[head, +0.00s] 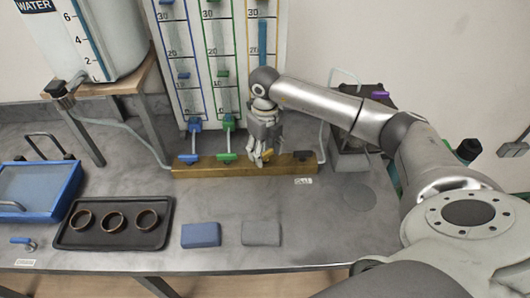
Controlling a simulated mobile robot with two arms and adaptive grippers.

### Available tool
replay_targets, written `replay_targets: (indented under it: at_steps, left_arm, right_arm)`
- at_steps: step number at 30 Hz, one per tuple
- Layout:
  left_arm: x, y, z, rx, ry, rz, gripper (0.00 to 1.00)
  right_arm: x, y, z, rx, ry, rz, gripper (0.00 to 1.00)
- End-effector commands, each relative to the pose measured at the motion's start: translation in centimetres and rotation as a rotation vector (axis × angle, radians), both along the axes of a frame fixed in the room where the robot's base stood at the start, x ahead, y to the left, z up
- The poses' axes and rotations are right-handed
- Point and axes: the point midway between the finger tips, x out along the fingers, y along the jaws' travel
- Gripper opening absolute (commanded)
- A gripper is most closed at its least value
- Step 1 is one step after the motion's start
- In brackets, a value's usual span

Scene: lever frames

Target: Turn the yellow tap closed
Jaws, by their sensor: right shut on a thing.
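The yellow tap (267,155) is on the wooden block (200,170) at the back of the table. Only a small part of its yellow handle shows; the rest is hidden behind my right gripper. My right gripper (261,158) points down over the block and is shut on the yellow tap's handle. My right arm reaches in from the right. My left gripper is not in view.
Blue (188,158), green (227,157) and dark (304,155) tap handles sit on the same block. A tray (72,240) with three brown rings, a blue sponge (201,235) and a grey sponge (261,233) lie in front. A water tank (112,35) stands at the left.

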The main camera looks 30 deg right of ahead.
Motion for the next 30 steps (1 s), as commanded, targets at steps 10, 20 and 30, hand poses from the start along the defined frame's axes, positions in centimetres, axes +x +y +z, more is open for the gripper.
replay_targets:
  at_steps: [10, 20, 30]
  left_arm:
    - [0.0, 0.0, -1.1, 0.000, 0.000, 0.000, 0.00]
    - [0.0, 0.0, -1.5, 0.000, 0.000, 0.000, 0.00]
    - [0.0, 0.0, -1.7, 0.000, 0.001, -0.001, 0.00]
  right_arm:
    - [0.1, -0.1, 0.0, -0.002, -0.002, -0.324, 0.28]
    - [0.1, -0.1, 0.1, -0.002, -0.003, -0.560, 0.28]
    - [0.1, -0.1, 0.1, -0.002, -0.003, -0.673, 0.28]
